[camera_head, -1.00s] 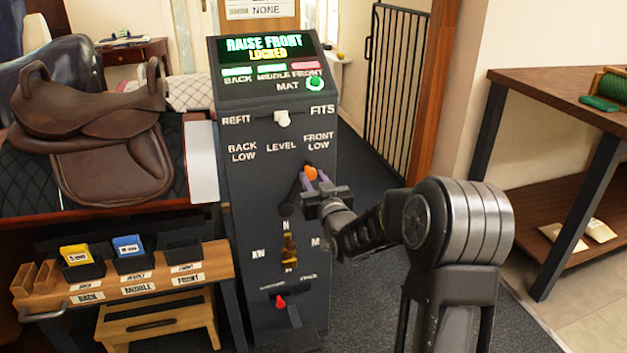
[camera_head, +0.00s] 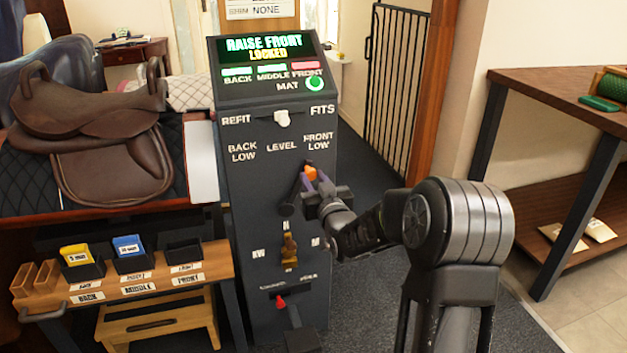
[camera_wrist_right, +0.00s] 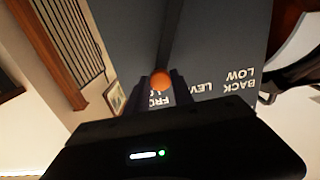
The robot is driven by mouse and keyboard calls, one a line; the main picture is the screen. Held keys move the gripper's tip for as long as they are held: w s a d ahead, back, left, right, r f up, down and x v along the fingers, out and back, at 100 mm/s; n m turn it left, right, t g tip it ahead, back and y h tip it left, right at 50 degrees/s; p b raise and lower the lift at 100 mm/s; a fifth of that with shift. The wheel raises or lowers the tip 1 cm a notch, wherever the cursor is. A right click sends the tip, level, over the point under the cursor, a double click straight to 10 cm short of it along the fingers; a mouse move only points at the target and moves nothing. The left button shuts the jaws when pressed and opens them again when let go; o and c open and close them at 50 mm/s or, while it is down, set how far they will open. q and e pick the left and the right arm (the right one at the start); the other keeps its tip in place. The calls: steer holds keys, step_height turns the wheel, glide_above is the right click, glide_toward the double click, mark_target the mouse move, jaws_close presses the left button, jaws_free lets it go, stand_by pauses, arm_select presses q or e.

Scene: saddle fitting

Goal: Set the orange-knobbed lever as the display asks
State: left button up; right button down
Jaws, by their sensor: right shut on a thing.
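The orange-knobbed lever (camera_head: 310,173) is on the front of the dark console (camera_head: 262,185), its arm leaning up and right toward the FRONT LOW label (camera_head: 318,143). My right gripper (camera_head: 312,184) is shut on the orange knob, which also shows between the fingers in the right wrist view (camera_wrist_right: 160,79). The display (camera_head: 264,48) reads RAISE FRONT, with LOCKED under it. Under the display are BACK, MIDDLE and FRONT lamps; the FRONT lamp (camera_head: 305,65) is red and the other two are green. My left gripper is not in view.
The console also has a white REFIT/FITS switch (camera_head: 282,118), a brass-coloured lever (camera_head: 289,250) and a red-knobbed lever (camera_head: 280,302) lower down. A saddle (camera_head: 95,130) stands at left above a wooden bench (camera_head: 205,262) with shim bins. A wooden table (camera_head: 560,95) is at right.

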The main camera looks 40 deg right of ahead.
steer(key=shift+a, duration=0.1)
steer(key=shift+w+a, duration=0.1)
steer(key=shift+a, duration=0.15)
steer(key=a+n, duration=0.1)
steer(key=w+a+r+n+b, duration=0.1)
steer(key=a+n, duration=0.3)
steer(key=shift+w+r, duration=0.15)
steer(key=shift+w, duration=0.25)
steer(key=c, duration=1.1)
jaws_free()
steer(key=shift+s, duration=0.1)
